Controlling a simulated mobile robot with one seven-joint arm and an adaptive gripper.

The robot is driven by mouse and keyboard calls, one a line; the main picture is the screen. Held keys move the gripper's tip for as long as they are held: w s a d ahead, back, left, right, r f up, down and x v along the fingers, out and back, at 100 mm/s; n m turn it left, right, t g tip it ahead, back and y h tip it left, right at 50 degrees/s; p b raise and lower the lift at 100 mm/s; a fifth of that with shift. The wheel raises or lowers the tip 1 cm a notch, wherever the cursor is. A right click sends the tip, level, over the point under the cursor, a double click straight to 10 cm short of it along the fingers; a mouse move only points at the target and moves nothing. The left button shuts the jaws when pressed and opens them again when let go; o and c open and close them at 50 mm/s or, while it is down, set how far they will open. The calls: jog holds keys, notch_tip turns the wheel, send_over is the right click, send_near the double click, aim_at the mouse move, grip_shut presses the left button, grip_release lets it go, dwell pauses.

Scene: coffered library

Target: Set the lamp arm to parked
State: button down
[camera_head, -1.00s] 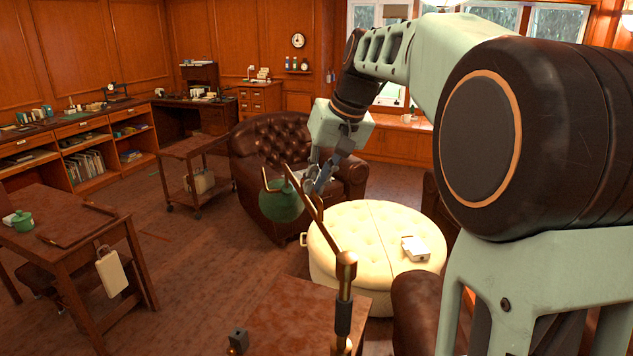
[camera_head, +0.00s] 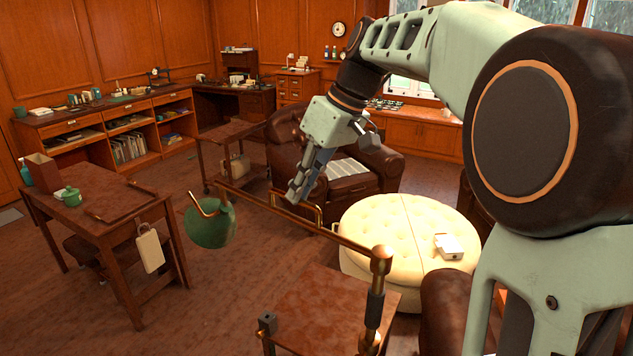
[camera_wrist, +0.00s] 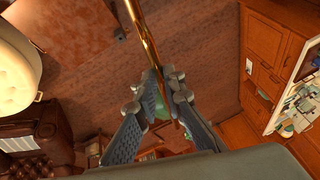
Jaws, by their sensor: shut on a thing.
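The lamp arm (camera_head: 345,241) is a thin brass rod. It runs from a brass joint on an upright post (camera_head: 375,303) at lower right to a green shade (camera_head: 209,226) at its far left end. My gripper (camera_head: 297,194) is at the middle stretch of the rod, where a small brass loop also shows. In the wrist view the fingers (camera_wrist: 162,82) close around the brass rod (camera_wrist: 139,30), with part of the green shade (camera_wrist: 158,105) behind them. The exact contact is partly hidden by the fingers.
A side table (camera_head: 325,310) stands by the lamp post. A cream ottoman (camera_head: 375,225) with a white box (camera_head: 448,246) and a leather armchair (camera_head: 375,172) are behind. A wooden desk (camera_head: 105,215) stands at left. Open floor lies between desk and lamp.

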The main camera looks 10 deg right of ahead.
jog(key=shift+s+a+n+g, duration=0.4)
jog(key=shift+s+a+n, duration=0.55)
jog(key=shift+s, duration=0.1)
jog(key=c, duration=2)
grip_release()
jog(key=shift+r, duration=0.1)
jog(key=v, duration=1.2)
jog(key=shift+d, duration=0.1)
